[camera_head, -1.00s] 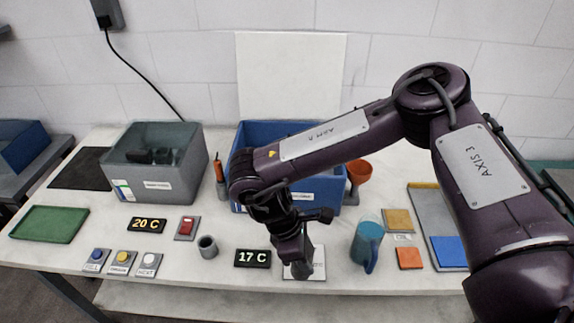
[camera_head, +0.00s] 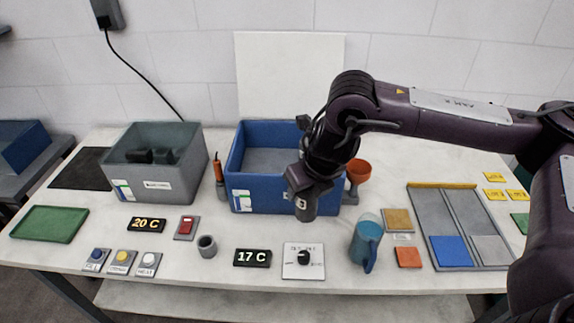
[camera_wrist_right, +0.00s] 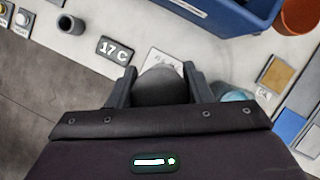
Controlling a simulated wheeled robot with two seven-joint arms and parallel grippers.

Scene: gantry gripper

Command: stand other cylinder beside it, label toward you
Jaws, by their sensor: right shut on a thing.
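My right gripper (camera_head: 303,190) is shut on a grey cylinder (camera_head: 305,208), and it holds it upright above the table, in front of the blue bin. A small pale mark shows on the cylinder's side in the head view; I cannot read it. In the right wrist view the rounded grey cylinder (camera_wrist_right: 162,86) sits between the two dark fingers of the gripper (camera_wrist_right: 162,92). A short grey hollow cylinder (camera_head: 207,246) stands upright on the table to the left, apart from the held one. My left gripper is not in view.
A dial plate (camera_head: 290,268) and a 17 C display (camera_head: 252,258) lie below the held cylinder. A blue jug (camera_head: 367,240) stands to the right. The blue bin (camera_head: 262,202) and the grey bin (camera_head: 165,185), with dark things inside, stand behind. Buttons line the front left.

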